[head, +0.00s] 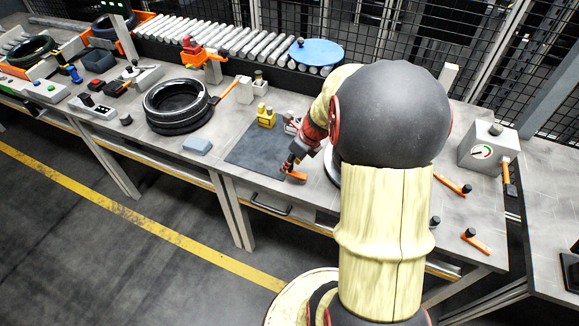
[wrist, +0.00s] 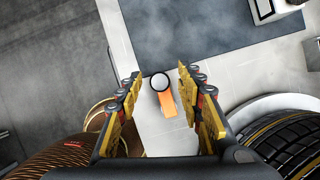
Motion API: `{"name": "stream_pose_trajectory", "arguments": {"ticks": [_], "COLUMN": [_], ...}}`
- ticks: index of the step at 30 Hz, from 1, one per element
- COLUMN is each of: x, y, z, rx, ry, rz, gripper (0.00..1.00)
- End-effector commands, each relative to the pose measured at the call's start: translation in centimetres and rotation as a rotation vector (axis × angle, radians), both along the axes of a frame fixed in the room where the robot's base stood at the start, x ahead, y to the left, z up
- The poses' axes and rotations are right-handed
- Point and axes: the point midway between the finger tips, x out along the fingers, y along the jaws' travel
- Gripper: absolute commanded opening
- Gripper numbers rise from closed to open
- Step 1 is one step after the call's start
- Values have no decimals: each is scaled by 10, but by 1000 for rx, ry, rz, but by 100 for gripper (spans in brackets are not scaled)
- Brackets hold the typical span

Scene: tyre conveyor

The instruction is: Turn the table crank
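An orange crank (head: 297,176) lies low over the table near its front edge, beside the dark mat. In the wrist view, the orange crank arm (wrist: 167,104) has a round, dark-rimmed knob (wrist: 160,82) at its far end. My gripper (head: 290,163) is just above this crank and points down. In the wrist view, my gripper (wrist: 164,92) is open, with the knob showing between its fingers; I see no contact. Other orange handles with dark knobs are on the right: two levers (head: 453,182) (head: 475,241) and one by the gauge box (head: 507,180).
The dark mat (head: 250,158) lies left of the gripper. A roller conveyor (head: 240,42) and a blue disc (head: 316,52) are behind. A gauge box (head: 485,150) stands right. In the wrist view, a tyre (wrist: 290,135) is close.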

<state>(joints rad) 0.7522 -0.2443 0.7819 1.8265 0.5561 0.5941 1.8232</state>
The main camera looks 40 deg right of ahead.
Motion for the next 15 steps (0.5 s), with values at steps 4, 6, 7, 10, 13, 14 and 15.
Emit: {"name": "stream_pose_trajectory", "arguments": {"ticks": [4, 6, 7, 10, 13, 14, 15], "x": [5, 6, 6, 6, 5, 5, 5], "y": [1, 1, 1, 1, 1, 1, 1], "z": [-12, -13, -13, -12, -12, -12, -12], "rx": [-1, -1, -1, 0, 0, 0, 0], "ry": [0, 0, 0, 0, 0, 0, 0], "rz": [2, 2, 2, 1, 1, 1, 1], "gripper": [37, 37, 37, 37, 34, 32, 30]}}
